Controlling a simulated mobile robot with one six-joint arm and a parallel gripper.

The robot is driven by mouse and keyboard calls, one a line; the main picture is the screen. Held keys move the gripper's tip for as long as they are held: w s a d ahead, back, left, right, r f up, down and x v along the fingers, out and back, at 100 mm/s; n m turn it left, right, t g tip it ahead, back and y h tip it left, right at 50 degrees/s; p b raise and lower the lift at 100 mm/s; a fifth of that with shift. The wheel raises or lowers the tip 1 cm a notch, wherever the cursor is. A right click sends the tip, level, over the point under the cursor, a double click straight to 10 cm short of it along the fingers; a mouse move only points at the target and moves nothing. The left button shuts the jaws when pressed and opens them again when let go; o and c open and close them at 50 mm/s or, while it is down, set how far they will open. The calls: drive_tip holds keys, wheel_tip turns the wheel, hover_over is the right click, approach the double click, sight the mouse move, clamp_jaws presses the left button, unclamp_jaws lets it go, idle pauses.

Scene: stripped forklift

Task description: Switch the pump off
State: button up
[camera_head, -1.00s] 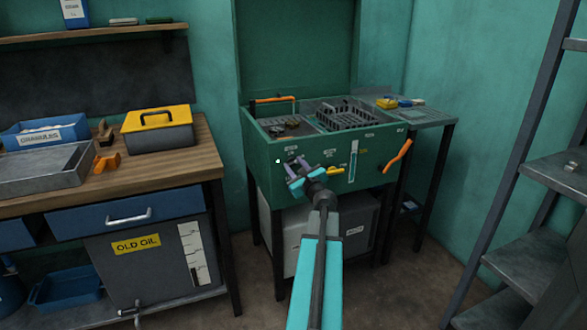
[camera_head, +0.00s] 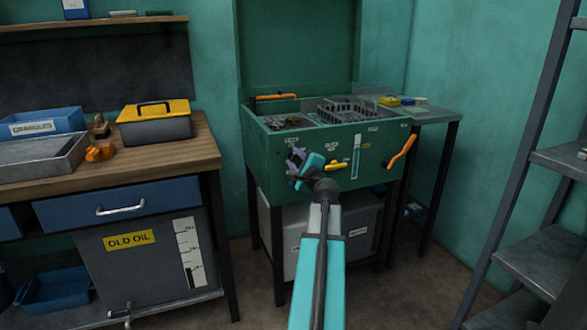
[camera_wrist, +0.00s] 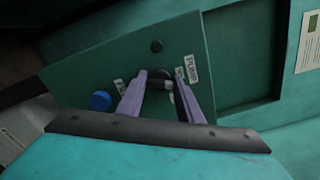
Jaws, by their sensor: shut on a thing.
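The green parts washer (camera_head: 262,168) stands at the back with its lid up. My gripper (camera_head: 295,160) is at the left of its front panel. In the wrist view my gripper's purple fingers (camera_wrist: 160,79) are shut on a dark knob (camera_wrist: 159,84) beside the PUMP label (camera_wrist: 190,69). The fingers cover part of the knob, so its pointer cannot be read. A blue button (camera_wrist: 101,101) and a small dark round spot (camera_wrist: 156,46) are on the same panel.
A yellow handle (camera_head: 336,164) and an orange lever (camera_head: 402,152) are on the washer's front, right of my gripper. A wooden workbench (camera_head: 190,153) stands at the left and a grey shelf rack (camera_head: 525,190) at the right. Bare floor lies between.

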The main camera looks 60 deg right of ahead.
drive_tip(key=n+b, duration=0.3)
drive_tip(key=shift+w+f, duration=0.15)
drive_tip(key=shift+f, duration=0.05)
drive_tip(key=shift+r+n+b, duration=0.15)
drive_tip(key=shift+n+b, duration=0.8)
drive_tip(key=shift+n, duration=0.15)
drive_tip(key=o, duration=1.1)
drive_tip(key=shift+s, duration=0.2)
drive_tip(key=v, duration=1.1)
drive_tip(key=shift+s+a, duration=0.1)
drive_tip(key=shift+a, duration=0.05)
